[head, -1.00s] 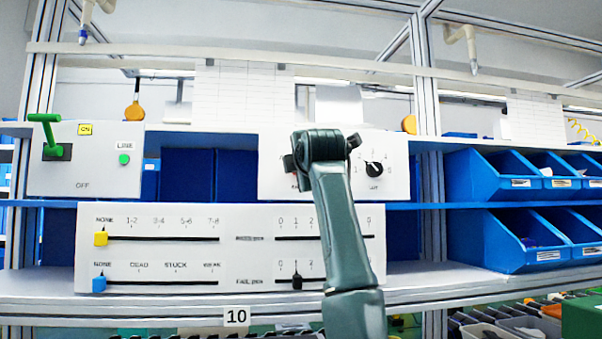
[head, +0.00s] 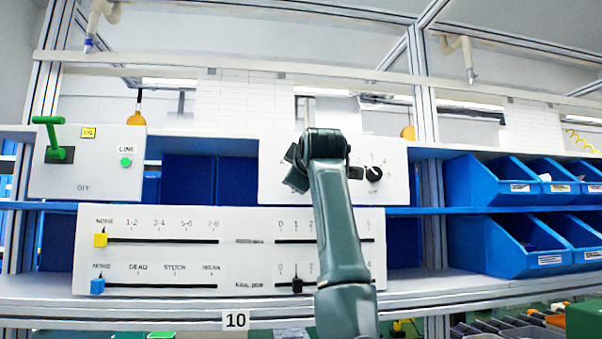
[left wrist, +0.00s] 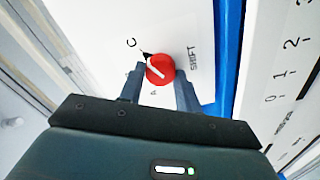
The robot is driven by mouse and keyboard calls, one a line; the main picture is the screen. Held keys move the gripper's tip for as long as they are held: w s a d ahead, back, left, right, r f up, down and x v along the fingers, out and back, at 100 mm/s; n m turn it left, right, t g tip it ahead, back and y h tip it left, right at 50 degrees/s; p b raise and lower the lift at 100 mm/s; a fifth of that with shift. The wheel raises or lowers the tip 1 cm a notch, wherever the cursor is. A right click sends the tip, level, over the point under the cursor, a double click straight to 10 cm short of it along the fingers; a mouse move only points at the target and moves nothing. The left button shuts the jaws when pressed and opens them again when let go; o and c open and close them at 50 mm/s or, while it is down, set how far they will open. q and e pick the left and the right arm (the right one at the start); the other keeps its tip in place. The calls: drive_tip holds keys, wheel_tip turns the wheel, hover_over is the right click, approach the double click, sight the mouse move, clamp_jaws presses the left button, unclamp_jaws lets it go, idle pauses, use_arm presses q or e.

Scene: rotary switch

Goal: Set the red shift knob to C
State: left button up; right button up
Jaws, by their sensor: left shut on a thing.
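The red shift knob (left wrist: 161,69) shows in the left wrist view on a white panel, with a white line across its face. A dark pointer tip at its upper left points toward the printed letter C (left wrist: 131,43). My left gripper (left wrist: 160,72) is shut on the knob, one finger on each side. In the head view my left gripper (head: 297,170) is at the left part of the upper white panel (head: 393,145), and my arm and gripper hide the knob there. My right gripper is not in view.
A black rotary knob (head: 374,174) sits on the same panel, close to the right of my arm. A box with a green lever (head: 56,153) is at the left. A slider panel (head: 230,258) lies below. Blue bins (head: 490,180) stand at the right.

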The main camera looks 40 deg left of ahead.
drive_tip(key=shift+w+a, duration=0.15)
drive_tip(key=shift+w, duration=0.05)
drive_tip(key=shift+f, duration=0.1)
use_arm(q)
drive_tip(key=o, duration=1)
drive_tip(key=shift+c, duration=0.2)
drive_tip(key=shift+d, duration=0.1)
drive_tip(key=shift+s+d, duration=0.25)
drive_tip(key=b+v, duration=0.2)
drive_tip(key=v, duration=1)
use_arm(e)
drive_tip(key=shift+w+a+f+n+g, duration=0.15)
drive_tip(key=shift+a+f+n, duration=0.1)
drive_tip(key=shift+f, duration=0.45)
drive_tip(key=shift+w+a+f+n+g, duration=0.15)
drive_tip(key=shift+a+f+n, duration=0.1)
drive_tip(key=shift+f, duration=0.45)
use_arm(q)
drive_tip(key=shift+d, duration=0.15)
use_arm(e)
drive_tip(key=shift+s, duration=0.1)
